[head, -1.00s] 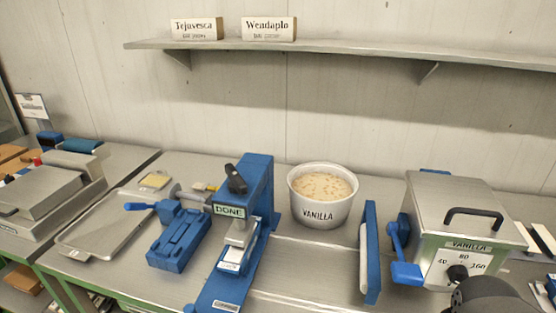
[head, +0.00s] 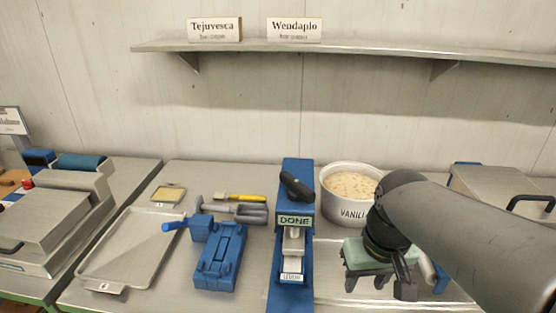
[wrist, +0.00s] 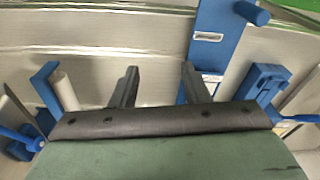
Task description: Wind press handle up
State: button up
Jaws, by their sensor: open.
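The blue press (head: 288,255) stands upright at the middle of the bench, with a DONE label (head: 295,221) on its front. Its dark handle (head: 297,186) sits at the top, slanting down to the right. A pale block with a small label is under its head. My gripper (head: 380,283) is to the right of the press, apart from it, pointing down over the bench, with its fingers spread and empty. In the wrist view, both fingers (wrist: 158,82) stand apart with bench between them. A blue upright part, probably of the press, rises beyond them to the right.
A white vanilla tub (head: 347,190) stands behind my gripper, partly hidden by my arm. A blue clamp-like device (head: 220,258) with a side crank and a metal tray (head: 130,250) are left of the press.

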jog(key=w+a+r+n+t+y+p, duration=0.1)
jog(key=w+a+r+n, duration=0.3)
jog(key=w+r, duration=0.8)
jog(key=n+t+y+p, duration=0.1)
jog(key=n, duration=0.1)
send_near(295, 180)
jog(key=p+x, duration=0.1)
jog(key=x, duration=0.7)
jog(key=shift+w+f+p, duration=0.1)
jog(key=shift+f+p, duration=0.25)
jog(key=shift+f, duration=0.05)
grip_shut()
